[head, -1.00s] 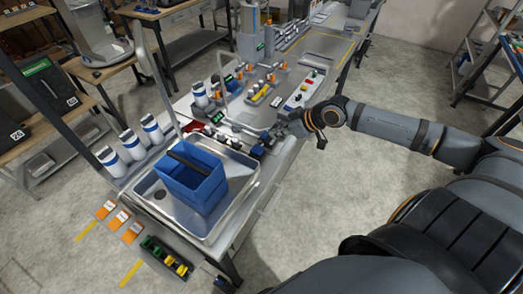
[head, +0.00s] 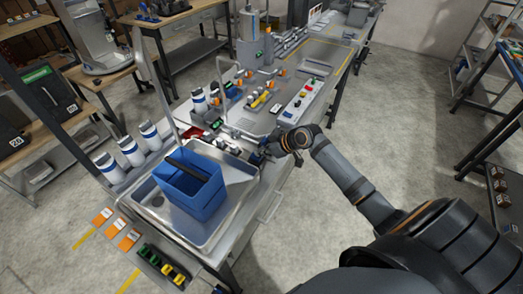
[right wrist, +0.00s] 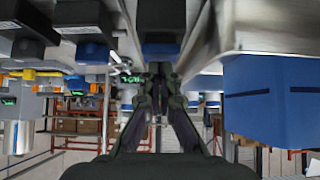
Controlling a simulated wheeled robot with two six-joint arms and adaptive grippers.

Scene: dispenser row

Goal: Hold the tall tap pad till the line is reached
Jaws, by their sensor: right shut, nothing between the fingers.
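A blue container (head: 190,195) with a dark bar across its top stands in the metal sink (head: 245,185). Its inside and any line are not visible. A tall bent tap pipe (head: 160,85) rises behind it. My right gripper (head: 264,151) is at the sink's right end, by small dark blocks. In the right wrist view, its fingers (right wrist: 160,72) are shut and empty, just short of a black block with a blue pad (right wrist: 160,48). Another blue pad (right wrist: 92,52) sits to its left. I cannot tell which pad is the tall tap's, or whether the fingers touch one. My left gripper is out of view.
White bottles with blue bands (head: 131,150) stand along the sink's left side. A panel with coloured buttons (head: 306,97) lies further along the bench. Orange cards (head: 128,239) lie by the near end. Floor right of the bench is clear.

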